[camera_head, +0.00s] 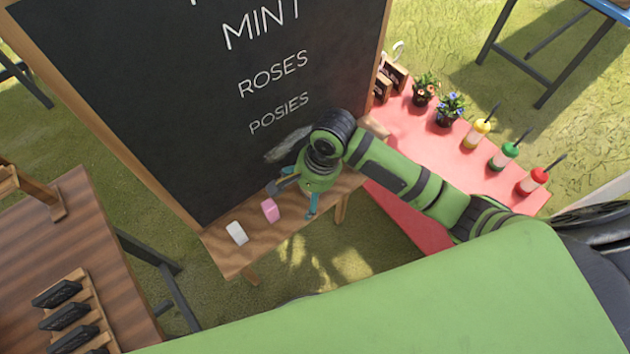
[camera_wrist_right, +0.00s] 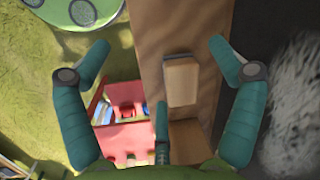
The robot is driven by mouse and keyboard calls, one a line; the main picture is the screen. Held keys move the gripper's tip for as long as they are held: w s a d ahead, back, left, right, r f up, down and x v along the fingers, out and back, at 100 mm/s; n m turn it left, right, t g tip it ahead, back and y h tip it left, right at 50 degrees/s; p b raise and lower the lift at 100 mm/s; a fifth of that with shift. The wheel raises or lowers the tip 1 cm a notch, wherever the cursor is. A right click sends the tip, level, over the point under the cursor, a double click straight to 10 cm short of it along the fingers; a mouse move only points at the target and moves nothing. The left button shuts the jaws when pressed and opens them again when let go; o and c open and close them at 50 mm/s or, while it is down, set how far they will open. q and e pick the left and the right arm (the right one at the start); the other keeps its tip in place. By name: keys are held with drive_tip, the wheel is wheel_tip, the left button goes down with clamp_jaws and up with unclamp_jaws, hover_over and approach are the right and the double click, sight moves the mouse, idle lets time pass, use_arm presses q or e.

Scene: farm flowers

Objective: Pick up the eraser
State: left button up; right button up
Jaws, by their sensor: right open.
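In the right wrist view, a tan block with a grey edge, which looks like the eraser (camera_wrist_right: 181,82), lies on the wooden ledge (camera_wrist_right: 178,25) of the chalkboard. My right gripper (camera_wrist_right: 158,62) is open above the ledge, its teal fingers spread around the block's place and apart from it. In the head view my right gripper (camera_head: 294,199) points down over the ledge (camera_head: 228,260), and its hand and wrist hide the eraser. My left gripper is not in view.
A white block (camera_head: 237,233) and a pink block (camera_head: 270,210) lie left of the gripper on the ledge. The chalkboard (camera_head: 180,110) rises behind. A red table (camera_head: 410,135) with flowerpots and bottles stands right; a brown table (camera_head: 40,240) stands left.

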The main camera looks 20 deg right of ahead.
drive_tip(key=w+d+m, duration=0.2)
drive_tip(key=w+d+r+m+h, duration=0.1)
drive_tip(key=w+m, duration=0.1)
drive_tip(key=shift+d+r+m+g, duration=0.1)
drive_tip(key=shift+d+m+g, duration=0.25)
drive_tip(key=shift+m+g, duration=0.05)
drive_tip(key=shift+w+d, duration=0.15)
drive_tip(key=shift+d, duration=0.05)
drive_tip(key=shift+m, duration=0.3)
drive_tip(key=f+p, duration=0.1)
drive_tip(key=f, duration=0.6)
drive_tip(key=shift+s+a+p, duration=0.1)
drive_tip(key=shift+s+p, duration=0.1)
drive_tip(key=shift+p, duration=0.15)
drive_tip(key=c, duration=1.4)
